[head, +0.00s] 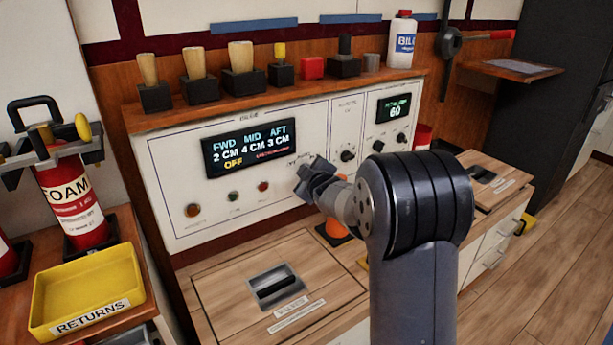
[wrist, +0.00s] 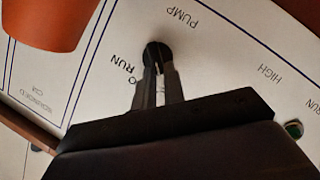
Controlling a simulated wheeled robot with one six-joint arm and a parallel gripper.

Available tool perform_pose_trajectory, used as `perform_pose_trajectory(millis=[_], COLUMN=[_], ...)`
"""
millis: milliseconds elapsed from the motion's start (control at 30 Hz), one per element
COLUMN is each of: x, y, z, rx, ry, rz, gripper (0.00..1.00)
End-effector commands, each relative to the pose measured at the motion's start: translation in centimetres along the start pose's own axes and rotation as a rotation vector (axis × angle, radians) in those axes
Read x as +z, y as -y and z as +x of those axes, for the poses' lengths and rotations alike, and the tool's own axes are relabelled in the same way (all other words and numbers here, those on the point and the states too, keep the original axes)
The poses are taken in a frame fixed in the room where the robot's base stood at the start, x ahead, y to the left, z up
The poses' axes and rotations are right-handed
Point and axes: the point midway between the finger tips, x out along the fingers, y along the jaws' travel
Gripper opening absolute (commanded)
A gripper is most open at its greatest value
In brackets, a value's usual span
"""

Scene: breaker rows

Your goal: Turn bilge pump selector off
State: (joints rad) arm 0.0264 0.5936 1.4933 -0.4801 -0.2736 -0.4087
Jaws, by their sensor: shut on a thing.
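The bilge panel (head: 190,175) is a white sloped front with a dark display (head: 248,147). The display reads FWD 2 CM, MID 4 CM, AFT 3 CM and OFF, with a small red line I cannot read. My gripper (head: 306,180) is at the panel's right part, beside the "PUMP" lettering. In the wrist view my gripper (wrist: 158,82) is shut on a small black selector knob (wrist: 157,53), near the words PUMP and RUN. The fingers hide part of the knob and its label, so its exact pointing is hard to read. In the head view the gripper hides the knob.
An orange object (head: 332,232) stands below the gripper; an orange rounded thing (wrist: 45,20) fills the wrist view's upper left corner. Other knobs (head: 348,154) sit right of the gripper. A wooden counter with a hatch (head: 235,270) lies below. A yellow returns tray (head: 88,270) is at left.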

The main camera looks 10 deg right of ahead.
Motion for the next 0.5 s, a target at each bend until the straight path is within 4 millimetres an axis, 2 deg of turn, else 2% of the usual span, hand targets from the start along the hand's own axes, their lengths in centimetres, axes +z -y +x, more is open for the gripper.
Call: perform_pose_trajectory(millis=[300,333,500], x=[-0.03,-0.03,-0.02], y=[0.09,0.09,0.06], z=[0.01,0.01,0.01], rx=[-0.002,-0.002,-0.001], ry=[0.0,0.0,0.0], rz=[-0.003,-0.003,-0.003], gripper=[0.0,0.12,0.26])
